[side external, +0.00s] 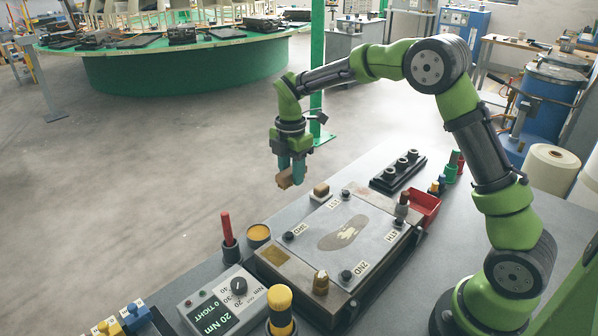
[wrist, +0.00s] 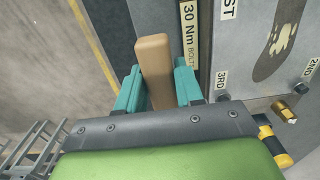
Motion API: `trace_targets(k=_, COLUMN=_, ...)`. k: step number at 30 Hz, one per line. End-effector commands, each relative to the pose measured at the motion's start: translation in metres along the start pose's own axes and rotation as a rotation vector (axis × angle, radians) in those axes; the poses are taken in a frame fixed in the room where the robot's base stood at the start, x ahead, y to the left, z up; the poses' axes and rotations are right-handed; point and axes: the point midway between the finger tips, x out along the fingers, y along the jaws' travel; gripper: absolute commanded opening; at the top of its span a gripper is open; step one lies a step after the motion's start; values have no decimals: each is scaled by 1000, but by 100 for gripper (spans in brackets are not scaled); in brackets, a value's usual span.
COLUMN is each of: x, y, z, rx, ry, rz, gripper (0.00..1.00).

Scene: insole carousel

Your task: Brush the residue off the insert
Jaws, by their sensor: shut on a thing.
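My gripper (side external: 290,173) is shut on a brown wooden block (side external: 284,182), perhaps the brush; no bristles can be made out. It is held in the air beyond the far left edge of the metal plate (side external: 308,262). In the wrist view the block (wrist: 155,62) stands between the teal fingers (wrist: 158,88). The insert (side external: 330,242), a dark insole shape, lies in the plate with pale cream residue (side external: 347,233) on it. The insert (wrist: 266,66) and residue (wrist: 284,32) also show at the upper right of the wrist view, apart from the block.
Dark bolts and labels surround the insert; a brass bolt (side external: 321,282) stands at the near edge. A second small wooden block (side external: 321,189) sits on a white base. A red tool (side external: 227,229), torque box (side external: 222,302) and red bin (side external: 425,207) stand nearby. Air above the plate is open.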

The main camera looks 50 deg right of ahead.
Motion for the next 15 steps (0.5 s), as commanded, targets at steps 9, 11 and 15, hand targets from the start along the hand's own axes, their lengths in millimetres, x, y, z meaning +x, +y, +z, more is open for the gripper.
trace_targets(k=9, x=-56, y=-90, z=9, rx=13, ry=0, rz=5, gripper=12)
trace_targets(k=11, x=-58, y=-111, z=10, rx=13, ry=0, rz=5, gripper=12)
trace_targets(k=15, x=-52, y=-150, z=10, rx=10, ry=0, rz=3, gripper=12)
